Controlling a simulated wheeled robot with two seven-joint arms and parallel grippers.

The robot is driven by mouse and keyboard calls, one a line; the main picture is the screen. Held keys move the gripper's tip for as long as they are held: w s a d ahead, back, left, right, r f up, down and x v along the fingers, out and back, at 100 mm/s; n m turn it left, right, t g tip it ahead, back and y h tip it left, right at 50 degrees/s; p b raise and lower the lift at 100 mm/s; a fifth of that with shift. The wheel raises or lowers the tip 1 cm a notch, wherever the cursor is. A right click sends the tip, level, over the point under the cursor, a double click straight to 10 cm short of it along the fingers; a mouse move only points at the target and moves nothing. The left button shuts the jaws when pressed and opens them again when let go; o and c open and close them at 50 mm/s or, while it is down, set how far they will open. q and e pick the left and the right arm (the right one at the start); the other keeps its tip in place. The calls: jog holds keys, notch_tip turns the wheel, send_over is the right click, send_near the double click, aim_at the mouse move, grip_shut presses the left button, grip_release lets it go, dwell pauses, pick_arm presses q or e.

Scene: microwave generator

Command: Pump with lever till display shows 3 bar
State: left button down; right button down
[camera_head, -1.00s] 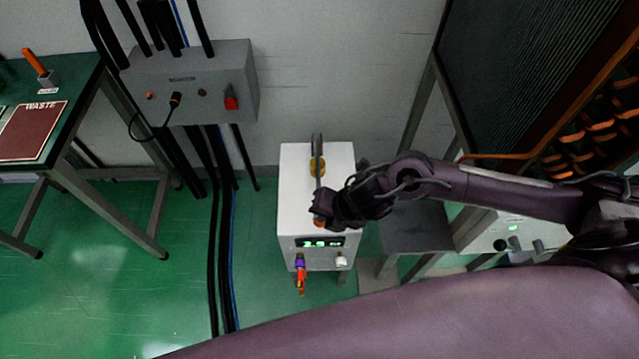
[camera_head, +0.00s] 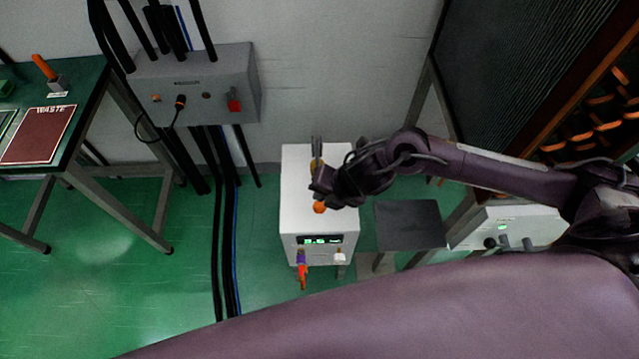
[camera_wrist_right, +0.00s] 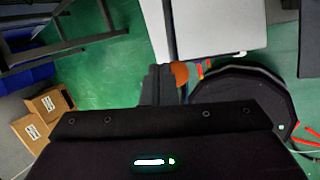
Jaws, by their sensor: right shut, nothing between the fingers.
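The white pump box (camera_head: 295,195) stands on the green floor at the middle of the head view. Its lever (camera_head: 317,147) runs along the top from a brass-coloured mount and ends in an orange knob (camera_head: 319,207). My right gripper (camera_head: 320,190) is shut with nothing held, over the lever close to the knob; contact cannot be told. In the right wrist view the shut fingers (camera_wrist_right: 159,84) are beside the orange knob (camera_wrist_right: 180,73). The display (camera_head: 320,239) on the box front shows green digits too small to read. My left gripper is not in view.
A purple-and-red fitting (camera_head: 301,270) and a white knob (camera_head: 340,257) are on the box front. A grey stool-like stand (camera_head: 408,224) is to the right. A grey wall box (camera_head: 195,84) with cables and a green table (camera_head: 75,75) are at left. Open floor lies between.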

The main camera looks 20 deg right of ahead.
jog(key=shift+w+d+r+p, duration=0.1)
jog(key=shift+w+r+p, duration=0.2)
jog(key=shift+r+p, duration=0.4)
jog(key=shift+w+d+r+p, duration=0.1)
jog(key=shift+w+r+p, duration=0.35)
jog(key=shift+r, duration=0.4)
jog(key=shift+w+d+r+p, duration=0.1)
jog(key=shift+w+r+p, duration=0.1)
jog(key=shift+r+p, duration=0.5)
jog(key=shift+r, duration=0.1)
jog(key=r+p, duration=0.1)
jog(key=w+r+p, duration=0.1)
jog(key=r, duration=0.1)
jog(key=w+r+p, duration=0.1)
jog(key=shift+d+r+p, duration=0.2)
jog(key=shift+d+p, duration=0.05)
jog(key=shift+p, duration=0.05)
